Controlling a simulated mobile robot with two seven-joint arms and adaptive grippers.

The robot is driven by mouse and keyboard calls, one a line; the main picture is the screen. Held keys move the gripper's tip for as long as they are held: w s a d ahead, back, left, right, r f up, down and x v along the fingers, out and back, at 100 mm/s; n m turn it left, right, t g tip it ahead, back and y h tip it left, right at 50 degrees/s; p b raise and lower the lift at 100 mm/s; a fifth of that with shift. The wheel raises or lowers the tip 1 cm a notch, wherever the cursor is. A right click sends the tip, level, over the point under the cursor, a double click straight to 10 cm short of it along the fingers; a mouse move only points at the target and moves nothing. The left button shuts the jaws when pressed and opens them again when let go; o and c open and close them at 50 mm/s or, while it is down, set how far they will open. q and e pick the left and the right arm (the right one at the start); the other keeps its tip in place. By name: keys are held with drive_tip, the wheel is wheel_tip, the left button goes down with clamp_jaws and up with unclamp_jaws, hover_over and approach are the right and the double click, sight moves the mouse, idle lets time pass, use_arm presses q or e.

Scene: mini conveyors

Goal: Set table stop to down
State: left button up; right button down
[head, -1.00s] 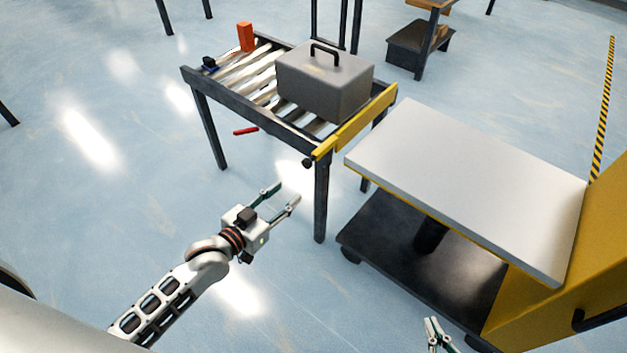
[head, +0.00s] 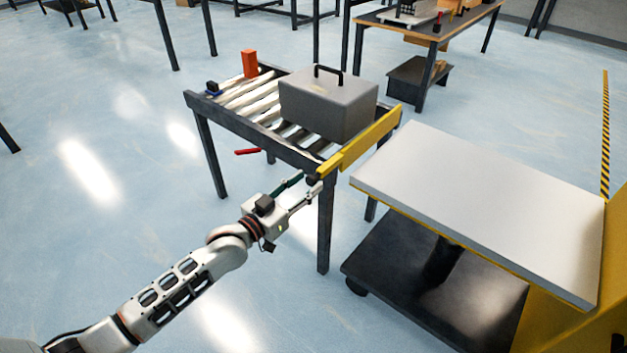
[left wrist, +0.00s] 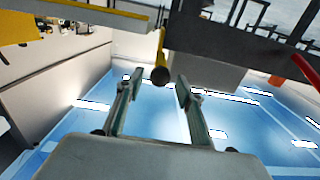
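The table stop is a yellow bar (head: 362,140) along the right end of the small roller table (head: 245,122). It stands above the table's edge, with a dark round knob (head: 313,180) at its near end. My left gripper (head: 307,186) is open and empty, its fingertips close to the knob at the table's near corner. In the left wrist view the knob (left wrist: 160,75) shows between and just beyond the open fingers (left wrist: 159,84); I cannot tell whether they touch it. The yellow bar (left wrist: 161,45) shows behind it. My right gripper is out of view.
A grey case (head: 328,105) with a black handle stands on the rollers beside the stop. An orange block (head: 249,64) stands at the far left. A red lever (head: 248,152) sticks out below the table. A cart with a white top (head: 480,205) stands close on the right.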

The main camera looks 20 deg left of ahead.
use_arm(q)
drive_tip(key=shift+x, duration=1)
drive_tip(key=shift+w+d+b, duration=0.15)
drive_tip(key=shift+w+b, duration=0.15)
drive_tip(key=shift+w, duration=0.05)
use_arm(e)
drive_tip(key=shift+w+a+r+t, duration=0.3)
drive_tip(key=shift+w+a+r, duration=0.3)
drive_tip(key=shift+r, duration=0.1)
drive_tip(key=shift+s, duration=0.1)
